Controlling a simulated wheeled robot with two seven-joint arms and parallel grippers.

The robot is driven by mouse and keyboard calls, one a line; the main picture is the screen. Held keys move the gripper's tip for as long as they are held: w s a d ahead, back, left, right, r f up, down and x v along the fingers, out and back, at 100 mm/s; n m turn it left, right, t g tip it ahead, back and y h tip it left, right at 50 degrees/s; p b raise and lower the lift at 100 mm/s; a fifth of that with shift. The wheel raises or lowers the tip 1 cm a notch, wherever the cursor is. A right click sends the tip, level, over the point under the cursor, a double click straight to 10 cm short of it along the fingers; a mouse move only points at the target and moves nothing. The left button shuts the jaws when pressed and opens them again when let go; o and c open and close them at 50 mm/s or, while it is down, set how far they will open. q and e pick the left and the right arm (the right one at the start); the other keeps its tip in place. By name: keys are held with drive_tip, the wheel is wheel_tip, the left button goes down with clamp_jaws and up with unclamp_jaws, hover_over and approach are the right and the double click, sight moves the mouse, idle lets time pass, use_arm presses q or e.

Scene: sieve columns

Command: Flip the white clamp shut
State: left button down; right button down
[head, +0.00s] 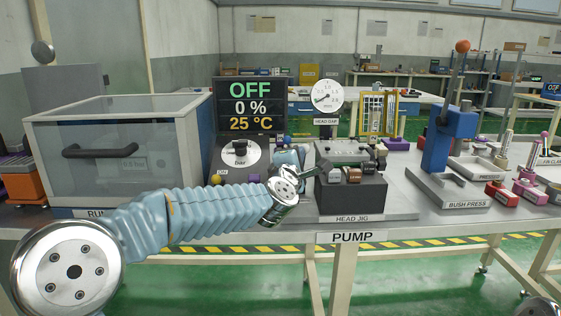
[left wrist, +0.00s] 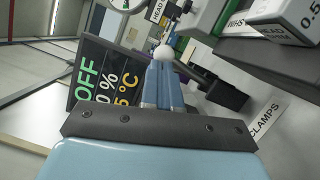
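The HEAD JIG (head: 350,195) is a dark block with a grey-green plate on top, in the middle of the bench in the head view. A white ball knob on a thin metal lever, which looks like the white clamp's handle (left wrist: 163,52), shows in the left wrist view. My left gripper (head: 312,172) is at the jig's left side. In the left wrist view its two blue-grey fingers (left wrist: 160,70) are together, with their tips right at the knob. I cannot tell whether they touch it. The rest of the clamp is hidden. My right gripper is out of view.
A clear-fronted box (head: 120,150) stands on the left, beside a display (head: 250,105) reading OFF, 0 % and 25 °C. A round gauge (head: 327,96) stands behind the jig. A blue bush press (head: 447,140) stands to the right. Bench space between jig and press is mostly clear.

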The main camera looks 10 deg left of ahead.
use_arm(q)
drive_tip(key=shift+w+d+b, duration=0.25)
drive_tip(key=shift+d+b, duration=0.05)
drive_tip(key=shift+d, duration=0.45)
drive_tip(key=shift+d+r, duration=0.1)
drive_tip(key=shift+r, duration=0.05)
drive_tip(key=s+f+b, duration=0.1)
drive_tip(key=s+b, duration=0.2)
drive_tip(key=s, duration=1)
drive_tip(key=shift+s+f, duration=0.15)
drive_tip(key=shift+s, duration=0.25)
drive_tip(key=shift+f, duration=0.1)
